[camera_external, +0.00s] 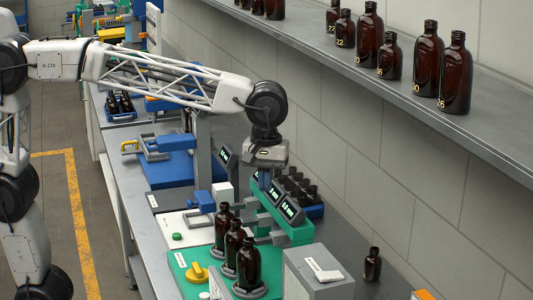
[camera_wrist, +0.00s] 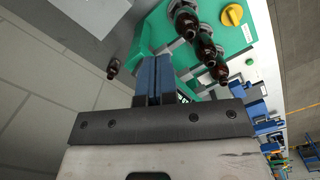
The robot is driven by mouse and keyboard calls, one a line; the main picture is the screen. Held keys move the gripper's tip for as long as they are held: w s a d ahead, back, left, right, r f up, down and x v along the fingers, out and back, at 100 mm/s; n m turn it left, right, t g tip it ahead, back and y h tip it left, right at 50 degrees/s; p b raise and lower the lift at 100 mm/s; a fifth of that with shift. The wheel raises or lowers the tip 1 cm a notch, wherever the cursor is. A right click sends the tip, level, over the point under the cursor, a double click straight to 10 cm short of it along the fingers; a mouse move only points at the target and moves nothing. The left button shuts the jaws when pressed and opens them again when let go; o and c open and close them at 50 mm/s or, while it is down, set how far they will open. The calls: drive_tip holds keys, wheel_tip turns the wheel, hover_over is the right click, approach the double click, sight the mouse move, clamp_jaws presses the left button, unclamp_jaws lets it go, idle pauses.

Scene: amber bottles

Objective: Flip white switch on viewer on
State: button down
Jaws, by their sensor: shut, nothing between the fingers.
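A grey box (camera_external: 305,275) stands at the front right of the bench in the external view, with a white tilted piece (camera_external: 323,269) on its top. This looks like the viewer and its white switch, but I cannot tell the switch's state. In the wrist view a grey box with a pale top (camera_wrist: 85,22) shows at the upper left. My gripper (camera_external: 264,180) points down behind the green fixture, over the small displays, apart from the grey box. Its blue fingers (camera_wrist: 152,65) are together with nothing between them.
Three amber bottles (camera_external: 235,245) stand on a green base (camera_external: 190,275) with a yellow knob (camera_external: 196,273). A small amber bottle (camera_external: 372,265) stands right of the grey box. Displays (camera_external: 290,209) and a dark bottle rack (camera_external: 300,188) are close to my gripper. A shelf (camera_external: 430,105) of bottles runs along the wall.

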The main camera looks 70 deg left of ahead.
sight(332, 292)
drive_tip(key=w+d+n, duration=0.3)
drive_tip(key=w+d, duration=0.1)
drive_tip(key=d, duration=0.5)
drive_tip(key=w+d+r+n+g, duration=0.1)
drive_tip(key=w+d+n, duration=0.2)
drive_tip(key=d, duration=0.7)
drive_tip(key=shift+w+d+g+y, duration=0.3)
drive_tip(key=shift+w, duration=0.75)
drive_tip(key=f, duration=0.4)
drive_tip(key=s+f, duration=0.1)
drive_tip(key=f, duration=0.4)
drive_tip(key=s+f, duration=0.1)
drive_tip(key=f, duration=0.3)
drive_tip(key=shift+s+f, duration=0.2)
drive_tip(key=shift+f, duration=0.1)
